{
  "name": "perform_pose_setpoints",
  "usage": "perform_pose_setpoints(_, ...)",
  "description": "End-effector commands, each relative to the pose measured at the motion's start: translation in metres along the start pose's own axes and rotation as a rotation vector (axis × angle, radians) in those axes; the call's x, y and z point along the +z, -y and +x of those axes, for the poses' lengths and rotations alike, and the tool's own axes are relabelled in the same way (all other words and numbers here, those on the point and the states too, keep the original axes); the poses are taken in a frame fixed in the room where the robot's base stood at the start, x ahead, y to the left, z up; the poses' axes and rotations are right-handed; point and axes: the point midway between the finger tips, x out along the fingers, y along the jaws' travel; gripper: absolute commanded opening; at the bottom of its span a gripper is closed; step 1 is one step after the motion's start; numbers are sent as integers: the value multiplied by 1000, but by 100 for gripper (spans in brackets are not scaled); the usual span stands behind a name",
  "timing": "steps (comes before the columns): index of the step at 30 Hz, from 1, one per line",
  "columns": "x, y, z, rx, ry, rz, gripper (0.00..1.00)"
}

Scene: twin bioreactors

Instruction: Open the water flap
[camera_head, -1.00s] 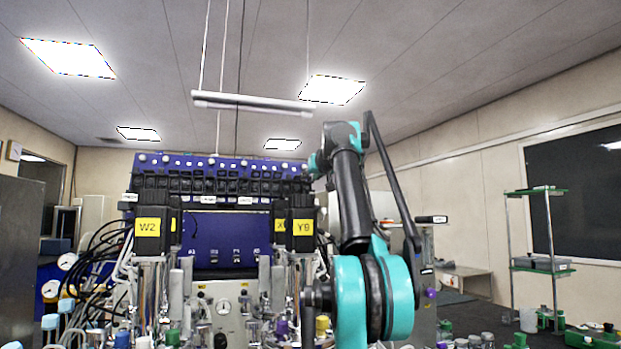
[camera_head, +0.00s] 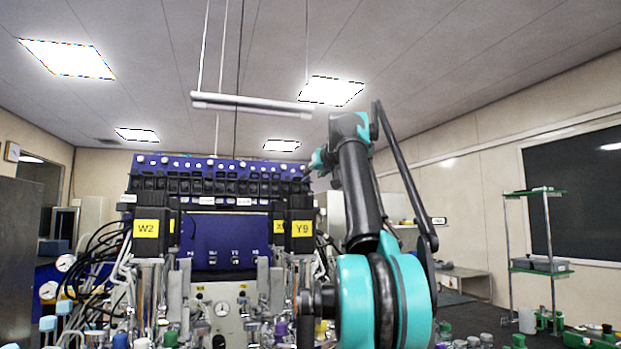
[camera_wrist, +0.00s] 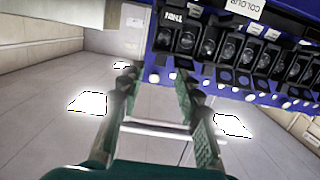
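A row of black flap-like units (camera_head: 220,185) runs along the top of the blue bioreactor panel (camera_head: 215,240) in the head view. It also shows close up in the wrist view, where the row of black units (camera_wrist: 235,52) hangs from the upper right. I cannot tell which one is the water flap; the small labels are mostly unreadable. My gripper (camera_wrist: 155,82) is open in the wrist view, with nothing between its two fingers. The fingertips lie left of and below the black row in the picture.
Yellow-labelled columns W2 (camera_head: 147,229) and Y9 (camera_head: 303,228) stand at the bioreactors' front. A hanging lamp bar (camera_head: 250,104) is above them. Black hoses (camera_head: 100,245) bunch at the left. A glass-shelved stand (camera_head: 540,266) is at the right.

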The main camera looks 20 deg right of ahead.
Motion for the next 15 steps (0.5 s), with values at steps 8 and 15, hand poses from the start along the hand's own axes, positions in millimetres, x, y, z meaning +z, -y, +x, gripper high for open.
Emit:
perform_pose_setpoints(8, 0, 0, -50, 1, 0, 1, 34)
perform_pose_setpoints(15, 0, 0, -66, 1, 0, 1, 34)
